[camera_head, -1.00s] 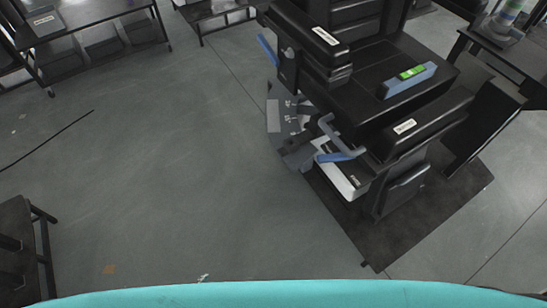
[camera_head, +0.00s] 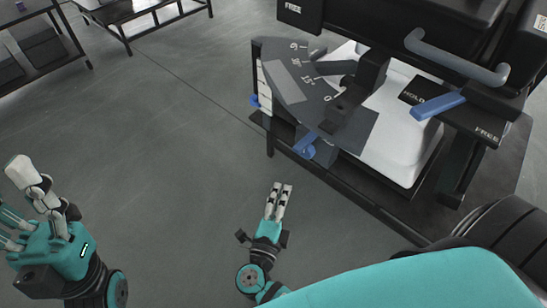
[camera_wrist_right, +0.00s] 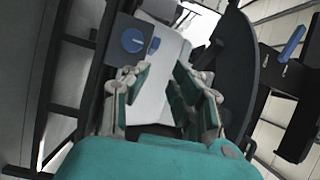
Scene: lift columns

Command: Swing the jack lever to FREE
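The jack lever (camera_head: 438,106) has a blue grip and lies over a black plate lettered HOLD and FREE. Its grip points left, close beside HOLD; the FREE lettering (camera_head: 487,134) is to the lower right, clear of the grip. My right gripper (camera_head: 281,188) is low in front of the machine, left of and well apart from the lever. In the right wrist view its fingers (camera_wrist_right: 160,82) are spread with nothing between them. My left gripper (camera_head: 20,195) is at the left edge, open and empty, far from the lever.
A grey bent handle (camera_head: 455,60) runs above the lever. A dark angle scale (camera_head: 290,85) and a second blue handle (camera_head: 306,146) are on the machine's left side. A blue knob (camera_wrist_right: 132,40) shows in the right wrist view. The floor at left is clear; benches stand behind.

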